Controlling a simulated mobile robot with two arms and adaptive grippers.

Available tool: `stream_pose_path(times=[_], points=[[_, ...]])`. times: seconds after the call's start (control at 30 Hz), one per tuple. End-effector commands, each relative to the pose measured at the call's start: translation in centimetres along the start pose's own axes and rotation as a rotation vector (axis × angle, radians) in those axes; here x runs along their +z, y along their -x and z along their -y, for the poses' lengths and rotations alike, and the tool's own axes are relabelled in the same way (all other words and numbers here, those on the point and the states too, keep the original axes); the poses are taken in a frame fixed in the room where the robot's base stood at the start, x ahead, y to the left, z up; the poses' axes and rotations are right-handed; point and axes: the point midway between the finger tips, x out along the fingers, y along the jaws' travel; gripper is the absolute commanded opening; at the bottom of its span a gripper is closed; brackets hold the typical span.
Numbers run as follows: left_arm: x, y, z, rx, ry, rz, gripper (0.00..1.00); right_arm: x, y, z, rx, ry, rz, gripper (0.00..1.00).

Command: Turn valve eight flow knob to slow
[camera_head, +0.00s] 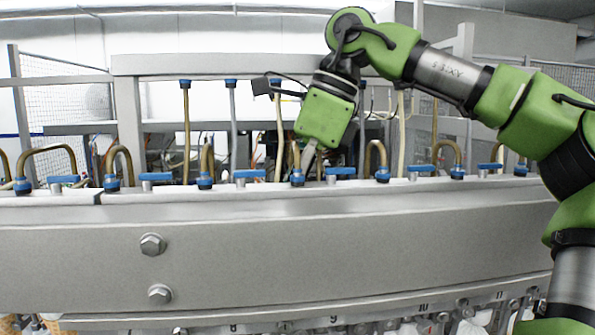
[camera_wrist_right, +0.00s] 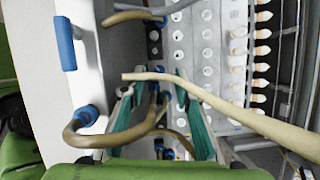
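A row of blue flow knobs runs along the top of the metal rail in the head view. One blue knob (camera_head: 249,174) stands roughly above the number 8 label (camera_head: 233,327), left of my right gripper; another blue knob (camera_head: 340,171) is to its right. I cannot tell for certain which is valve eight's. My right gripper (camera_head: 308,158) points down at the rail between these knobs, beside a blue hose collar (camera_head: 297,177). In the wrist view the right gripper's fingers (camera_wrist_right: 153,82) are apart, with hoses around them, and a blue knob (camera_wrist_right: 66,43) lies left of them. My left gripper is out of view.
Bent brown hoses (camera_head: 376,150) rise from blue collars along the rail, close to the gripper. A beige hose (camera_wrist_right: 220,103) crosses the wrist view near the fingers. Upright hoses and a metal frame (camera_head: 200,64) stand behind. The rail's front face (camera_head: 330,250) is clear.

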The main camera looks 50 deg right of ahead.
Motion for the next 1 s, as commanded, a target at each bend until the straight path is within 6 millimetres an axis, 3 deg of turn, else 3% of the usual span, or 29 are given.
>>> stream_pose_path(times=[0.3,0.5,0.7,1.0], points=[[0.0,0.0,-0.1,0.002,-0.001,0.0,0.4,0.1,6.5,0.1,-0.003,-0.002,0.002,0.29],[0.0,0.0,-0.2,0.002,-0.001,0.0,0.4,0.1,9.1,0.0,-0.001,-0.001,0.0,0.29],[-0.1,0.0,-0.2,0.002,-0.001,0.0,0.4,0.0,10.2,0.0,-0.001,0.0,0.001,0.29],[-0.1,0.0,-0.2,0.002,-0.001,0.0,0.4,0.0,10.3,0.0,-0.001,0.0,0.0,0.29]])
